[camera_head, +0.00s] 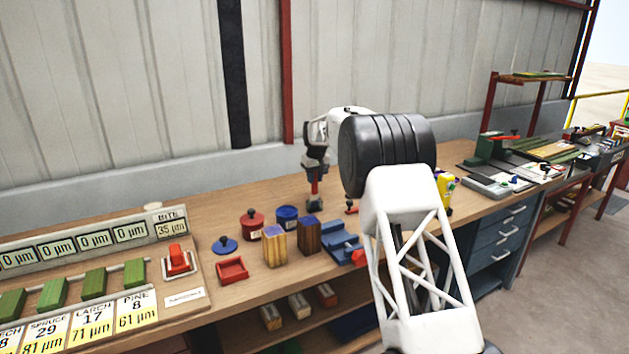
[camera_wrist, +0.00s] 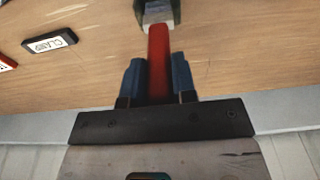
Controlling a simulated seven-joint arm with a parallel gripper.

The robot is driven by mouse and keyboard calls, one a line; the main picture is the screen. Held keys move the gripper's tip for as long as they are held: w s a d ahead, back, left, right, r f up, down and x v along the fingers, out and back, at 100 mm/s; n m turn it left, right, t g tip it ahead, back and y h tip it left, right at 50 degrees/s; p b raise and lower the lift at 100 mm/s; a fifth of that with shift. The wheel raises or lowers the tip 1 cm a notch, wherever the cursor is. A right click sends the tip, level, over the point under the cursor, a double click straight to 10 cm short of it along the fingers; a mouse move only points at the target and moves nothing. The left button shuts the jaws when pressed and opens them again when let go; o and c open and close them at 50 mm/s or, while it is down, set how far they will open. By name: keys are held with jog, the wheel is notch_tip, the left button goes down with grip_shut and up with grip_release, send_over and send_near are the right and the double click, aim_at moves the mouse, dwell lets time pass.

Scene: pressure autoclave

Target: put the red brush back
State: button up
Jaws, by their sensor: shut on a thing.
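My gripper (camera_head: 315,172) points down over the back of the wooden bench, in front of the wall. It is shut on the red brush (camera_head: 314,187), held roughly upright by its handle. In the wrist view, the two blue-grey fingers of my gripper (camera_wrist: 157,78) close on both sides of the red brush handle (camera_wrist: 158,50). A dark grey-green piece with a pale face (camera_wrist: 158,12) is at the handle's far end. I cannot tell whether it is the brush head or a holder, nor whether it touches the bench.
My arm hides part of the bench to the right.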

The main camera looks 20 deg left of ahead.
jog(key=shift+f, duration=0.65)
jog(key=o, duration=0.9)
jog(key=shift+o, duration=0.2)
notch_tip(320, 180, up, 12)
jog(key=shift+s+d, duration=0.45)
dwell(0.4)
